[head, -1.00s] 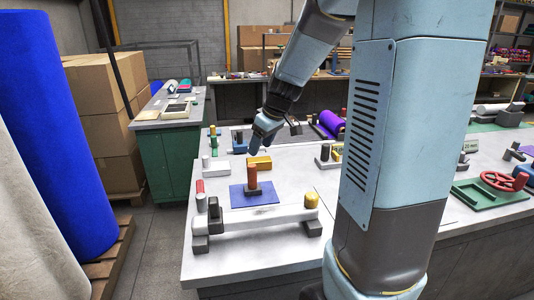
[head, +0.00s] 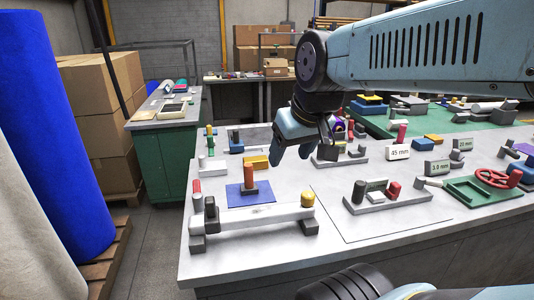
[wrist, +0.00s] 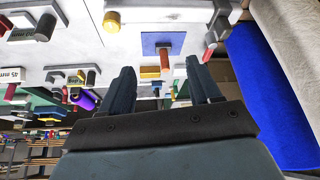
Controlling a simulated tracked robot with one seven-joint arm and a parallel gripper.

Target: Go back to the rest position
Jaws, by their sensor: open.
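My gripper (head: 292,155) hangs above the grey table (head: 265,265) in the head view, over the part behind and right of the blue square mat. Its two fingers also show in the wrist view (wrist: 159,80), spread apart with nothing between them. A brown-red upright cylinder (head: 249,177) stands on the blue mat (head: 236,197), apart from the gripper. It also shows beyond the fingers in the wrist view (wrist: 165,60).
A yellow block (head: 256,162), small racks with pegs (head: 372,196) and a green tray with a red wheel (head: 480,190) stand around. Tall blue (head: 60,130) and cream felt rolls stand at left.

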